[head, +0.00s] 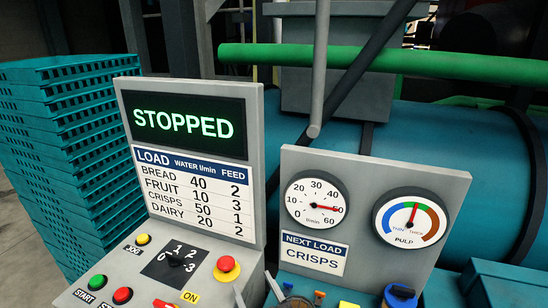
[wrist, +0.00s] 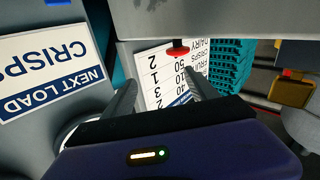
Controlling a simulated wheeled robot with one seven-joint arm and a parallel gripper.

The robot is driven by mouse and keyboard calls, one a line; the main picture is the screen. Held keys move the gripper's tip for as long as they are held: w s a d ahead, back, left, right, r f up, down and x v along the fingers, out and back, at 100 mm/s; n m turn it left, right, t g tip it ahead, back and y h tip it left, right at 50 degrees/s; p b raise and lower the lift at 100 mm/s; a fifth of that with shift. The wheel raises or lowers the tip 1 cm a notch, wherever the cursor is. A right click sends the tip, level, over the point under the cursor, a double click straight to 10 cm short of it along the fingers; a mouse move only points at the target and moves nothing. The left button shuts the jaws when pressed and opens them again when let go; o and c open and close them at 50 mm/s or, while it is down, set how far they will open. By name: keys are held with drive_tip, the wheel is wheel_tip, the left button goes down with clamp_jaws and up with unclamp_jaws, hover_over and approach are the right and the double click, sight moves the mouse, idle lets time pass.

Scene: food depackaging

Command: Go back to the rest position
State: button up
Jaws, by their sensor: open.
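My gripper (wrist: 160,84) is open in the wrist view. Its two grey fingers are apart with nothing between them. Beyond them, upside down, is part of the load table (wrist: 165,72) on the control panel. In the head view two grey finger-like tips show at the bottom edge, in front of the panels. The panel's display (head: 187,122) reads STOPPED in green. A NEXT LOAD card (head: 313,254) reads CRISPS, and it also shows at the left of the wrist view (wrist: 50,65).
The l/min gauge (head: 314,203) points near 50. The pulp gauge (head: 411,218) needle is in green. Green START (head: 98,281), red STOP (head: 122,295), a black selector (head: 175,260) and a red mushroom button (head: 227,265) sit on the console. Teal crates (head: 70,150) stand left.

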drive_tip(key=s+d+m+h+b, duration=0.2)
drive_tip(key=s+d, duration=0.6)
drive_tip(key=s, duration=0.6)
drive_tip(key=s+d+r+m+g+h+b, duration=0.1)
drive_tip(key=s+d+m+h+b, duration=0.1)
drive_tip(key=s+d, duration=0.6)
drive_tip(key=s+d+r+m+h+b, duration=0.1)
drive_tip(key=s+d, duration=0.7)
drive_tip(key=s, duration=1.4)
drive_tip(key=m+h, duration=0.1)
drive_tip(key=h, duration=0.1)
drive_tip(key=shift+d+g+h+b, duration=0.3)
drive_tip(key=shift+d+b, duration=0.1)
